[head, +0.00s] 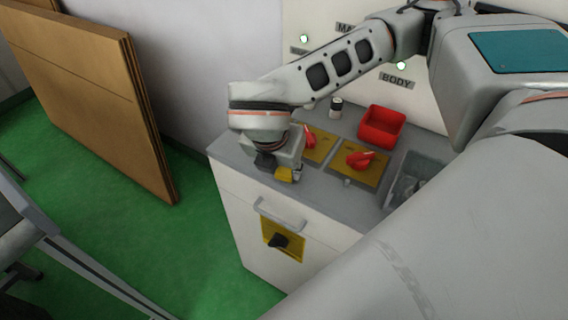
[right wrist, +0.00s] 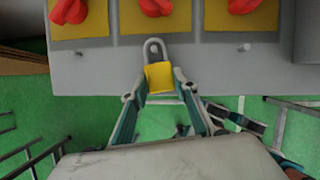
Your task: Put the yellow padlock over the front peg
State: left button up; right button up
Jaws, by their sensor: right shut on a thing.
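The yellow padlock (head: 284,174) is at the front edge of the grey countertop. In the right wrist view the yellow padlock (right wrist: 159,77) has its grey shackle pointing toward the counter. My right gripper (right wrist: 159,88) is shut on the padlock's body; it also shows in the head view (head: 285,170). A small light peg (head: 346,182) stands on the countertop before a yellow plate. The right wrist view shows a peg (right wrist: 244,48) to the right of the padlock and another (right wrist: 75,53) to the left. I cannot tell which is the front peg. My left gripper is not in view.
Red handles (head: 360,159) sit on yellow plates along the counter. A red bin (head: 382,127) and a grey tray (head: 408,182) stand on it. Tan boards (head: 90,95) lean left over green floor.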

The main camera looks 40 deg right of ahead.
dwell(0.4)
jog(key=o, duration=1.1)
jog(key=shift+f, duration=0.1)
jog(key=v, duration=1.2)
jog(key=shift+a, duration=0.1)
